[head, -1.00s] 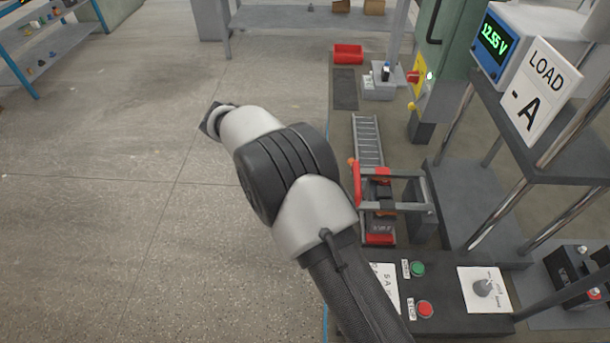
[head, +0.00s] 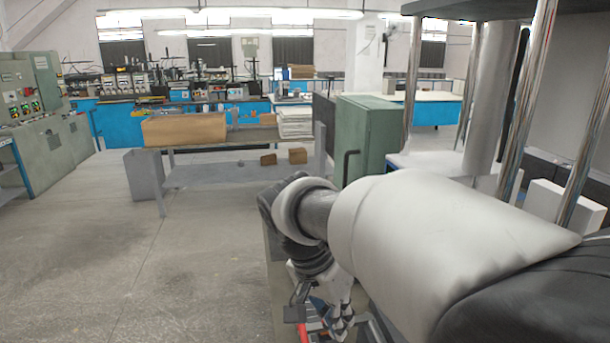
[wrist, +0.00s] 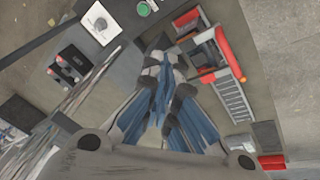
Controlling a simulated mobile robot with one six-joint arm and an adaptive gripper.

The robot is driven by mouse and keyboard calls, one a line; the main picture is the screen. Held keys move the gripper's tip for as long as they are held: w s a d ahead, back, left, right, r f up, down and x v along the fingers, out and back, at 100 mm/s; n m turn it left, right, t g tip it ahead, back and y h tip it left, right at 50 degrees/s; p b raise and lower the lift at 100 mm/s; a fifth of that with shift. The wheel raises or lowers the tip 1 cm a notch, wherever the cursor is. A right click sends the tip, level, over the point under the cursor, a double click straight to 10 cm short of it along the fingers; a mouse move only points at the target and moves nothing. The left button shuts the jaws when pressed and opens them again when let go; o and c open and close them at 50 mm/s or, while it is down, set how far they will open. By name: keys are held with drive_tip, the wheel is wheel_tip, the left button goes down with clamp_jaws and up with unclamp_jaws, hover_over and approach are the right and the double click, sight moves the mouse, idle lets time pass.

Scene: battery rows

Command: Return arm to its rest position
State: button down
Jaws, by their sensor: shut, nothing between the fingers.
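My gripper (head: 338,318) hangs low at the bottom centre of the head view, partly cut off by the frame edge. In the wrist view my gripper (wrist: 165,66) shows its dark and blue fingers close together, shut and empty. It is above the bench, between the control panel and the red-ended fixture. My arm fills the lower right of the head view, bent, with its white link large in front. It hides most of the bench there.
A battery (wrist: 70,64) lies left, and a roller track (wrist: 233,98) lies right. A green cabinet (head: 366,136) and a grey table (head: 225,176) stand ahead. The floor at left is clear.

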drive_tip(key=s+d+n+t+y, duration=0.1)
drive_tip(key=s+d+n, duration=0.3)
drive_tip(key=s, duration=0.5)
drive_tip(key=s+d+n+t+y, duration=0.2)
drive_tip(key=s+d+n, duration=0.1)
drive_tip(key=s, duration=0.6)
drive_tip(key=shift+s+d+n+t+y, duration=0.3)
drive_tip(key=shift+d+n+t, duration=0.1)
drive_tip(key=shift+d, duration=0.15)
